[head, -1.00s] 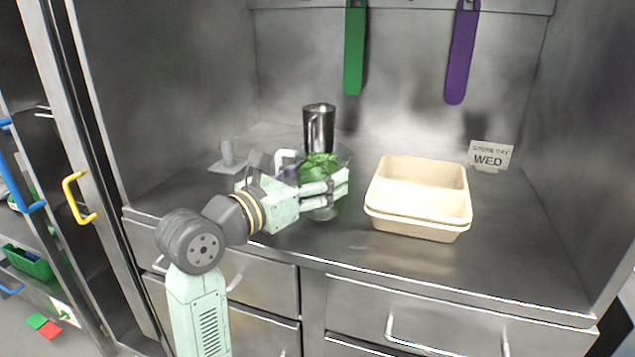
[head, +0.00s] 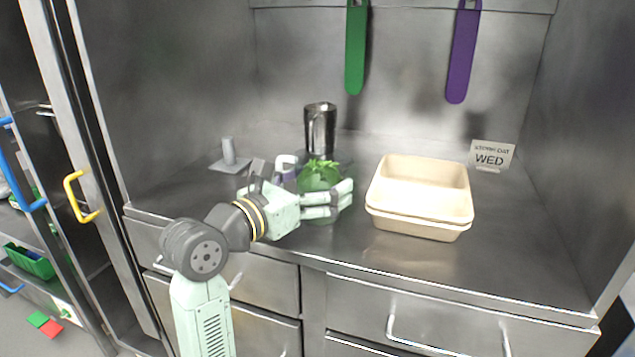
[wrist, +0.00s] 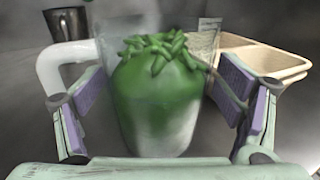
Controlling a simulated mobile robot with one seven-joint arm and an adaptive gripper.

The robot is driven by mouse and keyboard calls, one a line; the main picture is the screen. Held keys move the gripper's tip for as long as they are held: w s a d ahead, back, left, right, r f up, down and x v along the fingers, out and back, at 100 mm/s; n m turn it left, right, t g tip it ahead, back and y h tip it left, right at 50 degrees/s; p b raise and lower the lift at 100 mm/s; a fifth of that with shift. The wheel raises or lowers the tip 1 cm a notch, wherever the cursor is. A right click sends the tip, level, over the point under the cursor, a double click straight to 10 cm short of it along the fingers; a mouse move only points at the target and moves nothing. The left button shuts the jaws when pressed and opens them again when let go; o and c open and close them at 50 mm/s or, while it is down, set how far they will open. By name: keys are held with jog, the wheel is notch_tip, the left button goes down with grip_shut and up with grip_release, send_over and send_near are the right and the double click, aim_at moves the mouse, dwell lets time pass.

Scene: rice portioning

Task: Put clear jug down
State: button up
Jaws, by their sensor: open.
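The clear jug (wrist: 165,125) stands upright between the two open fingers of my gripper (wrist: 163,115) in the wrist view, with dark gaps visible on both sides. It holds green contents with green pieces heaped on top, and its white handle (wrist: 62,72) points left. In the head view the jug (head: 320,178) is on the steel counter, partly hidden behind my gripper (head: 328,200).
A steel pitcher (head: 320,128) stands behind the jug. Stacked beige trays (head: 418,222) sit to the right, with clear counter (head: 520,250) beyond. A grey stand (head: 229,155) is at the left. A WED card (head: 490,156) is at the back right.

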jog(key=shift+a+r, duration=0.1)
jog(key=shift+r, duration=0.05)
jog(key=b+v, duration=0.2)
jog(key=v, duration=1)
